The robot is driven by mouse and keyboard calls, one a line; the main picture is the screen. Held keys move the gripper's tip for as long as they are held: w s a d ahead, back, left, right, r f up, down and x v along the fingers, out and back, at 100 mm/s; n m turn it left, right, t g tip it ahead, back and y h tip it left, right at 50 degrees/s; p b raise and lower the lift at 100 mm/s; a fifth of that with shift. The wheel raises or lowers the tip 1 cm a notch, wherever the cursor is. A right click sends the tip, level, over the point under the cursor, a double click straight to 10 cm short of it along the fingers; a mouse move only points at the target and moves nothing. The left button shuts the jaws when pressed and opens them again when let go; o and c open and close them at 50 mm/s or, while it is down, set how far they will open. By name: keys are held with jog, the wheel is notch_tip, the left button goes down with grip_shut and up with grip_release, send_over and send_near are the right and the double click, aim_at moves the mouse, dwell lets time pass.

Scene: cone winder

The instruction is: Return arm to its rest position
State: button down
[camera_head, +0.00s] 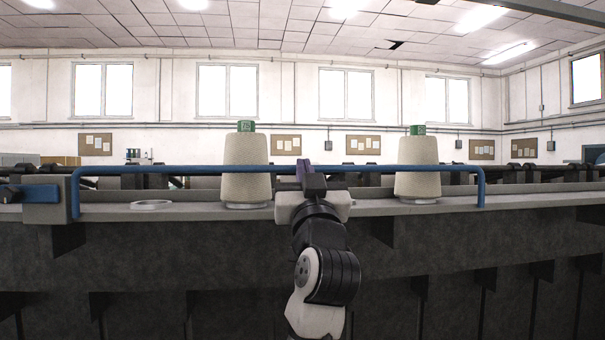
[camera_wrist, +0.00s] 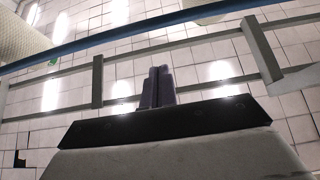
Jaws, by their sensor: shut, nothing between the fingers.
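My gripper (camera_head: 304,172) is in the middle of the head view, raised in front of the machine's ledge, between two yarn cones. Its fingers are shut together with nothing between them; they also show in the wrist view (camera_wrist: 158,88), against the tiled ceiling. My arm reaches up from the bottom of the head view, its lower links in front of the dark machine front. The left cone (camera_head: 246,165) and the right cone (camera_head: 418,168) are cream with green tops and stand upright, apart from my gripper.
A blue rail (camera_head: 190,170) runs across the front of the cones and also crosses the wrist view (camera_wrist: 120,40). A white ring (camera_head: 152,205) lies on the grey ledge (camera_head: 110,212) at the left. A blue bracket (camera_head: 40,194) sits at the far left. The dark machine front (camera_head: 150,260) fills the area below.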

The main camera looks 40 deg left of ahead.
jog(key=b+v, duration=0.2)
jog(key=v, duration=0.7)
jog(key=shift+b, duration=0.35)
jog(key=shift+s, duration=0.1)
